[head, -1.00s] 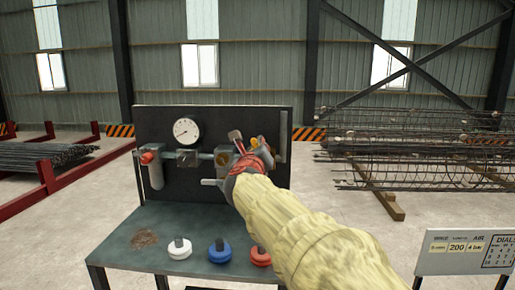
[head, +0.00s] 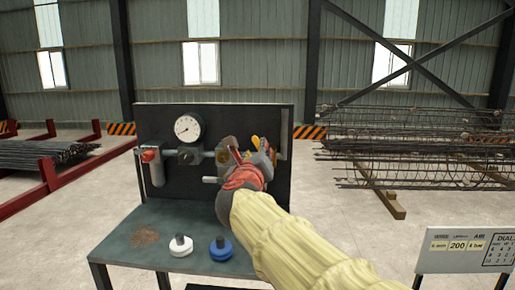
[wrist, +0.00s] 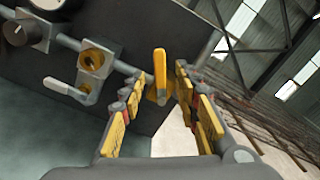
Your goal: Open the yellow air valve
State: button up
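The yellow valve handle (head: 256,141) is on the pipe at the right side of the black panel. In the wrist view the yellow handle (wrist: 160,75) stands roughly upright, in line with the gap between my fingertips. My gripper (head: 250,152) is in front of the valve; in the wrist view my gripper (wrist: 159,82) is open, with a finger on either side of the handle and visible gaps. Whether the handle is fully inside the fingers I cannot tell. The valve body is partly hidden by my gripper in the head view.
A pressure gauge (head: 188,128), a red knob (head: 148,156) and a grey lever (wrist: 66,89) below a brass fitting (wrist: 97,60) are on the panel's pipework. A white piece (head: 180,246) and a blue piece (head: 220,249) stand on the bench (head: 130,228). A sign (head: 465,250) is at right.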

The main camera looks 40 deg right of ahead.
jog(key=v, duration=0.4)
jog(key=shift+s+a, duration=0.3)
